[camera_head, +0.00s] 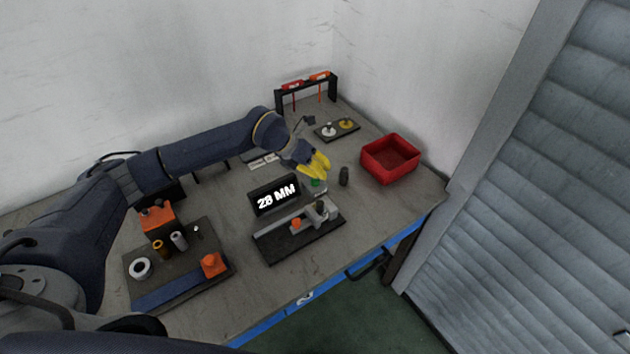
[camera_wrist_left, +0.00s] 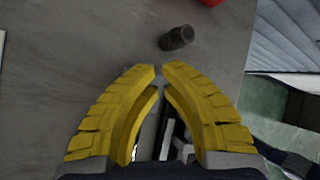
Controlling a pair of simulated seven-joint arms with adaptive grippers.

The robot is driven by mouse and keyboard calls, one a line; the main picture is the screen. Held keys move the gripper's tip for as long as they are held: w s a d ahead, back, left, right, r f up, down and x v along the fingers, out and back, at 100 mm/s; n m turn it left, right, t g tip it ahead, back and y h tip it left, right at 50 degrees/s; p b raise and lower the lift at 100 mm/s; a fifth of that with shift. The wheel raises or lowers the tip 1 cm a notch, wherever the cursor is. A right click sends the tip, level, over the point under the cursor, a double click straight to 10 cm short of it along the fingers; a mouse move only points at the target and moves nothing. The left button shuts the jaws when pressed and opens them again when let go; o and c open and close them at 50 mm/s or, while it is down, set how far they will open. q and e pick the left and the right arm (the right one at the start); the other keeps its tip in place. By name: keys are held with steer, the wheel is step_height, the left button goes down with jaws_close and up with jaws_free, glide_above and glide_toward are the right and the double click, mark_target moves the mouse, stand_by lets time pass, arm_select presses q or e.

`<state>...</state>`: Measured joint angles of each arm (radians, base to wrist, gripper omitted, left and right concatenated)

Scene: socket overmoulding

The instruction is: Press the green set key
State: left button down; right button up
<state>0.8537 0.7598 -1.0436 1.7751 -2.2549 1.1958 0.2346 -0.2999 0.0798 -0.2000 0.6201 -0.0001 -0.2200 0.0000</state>
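The green set key (camera_head: 316,182) shows as a small green spot beside the black display (camera_head: 275,196), which reads "28 MM". My left gripper (camera_head: 321,166) has yellow fingers and is just above the key in the head view; I cannot tell whether they touch. In the left wrist view its fingertips (camera_wrist_left: 160,69) almost meet, with nothing held between them. The key is hidden behind the fingers in that view. My right gripper is in neither view.
A dark cylinder (camera_head: 344,176) stands right of the fingers and also shows in the wrist view (camera_wrist_left: 176,38). A red bin (camera_head: 390,158) is farther right. A fixture with a grey slide (camera_head: 300,232) lies in front of the display. A parts tray (camera_head: 215,240) is at left.

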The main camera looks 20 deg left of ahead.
arm_select(q)
steer(key=shift+f, duration=0.75)
stand_by(1.1)
steer(key=shift+r, duration=0.9)
steer(key=shift+r, duration=0.15)
steer(key=shift+r, duration=2.35)
steer(key=shift+a, duration=0.1)
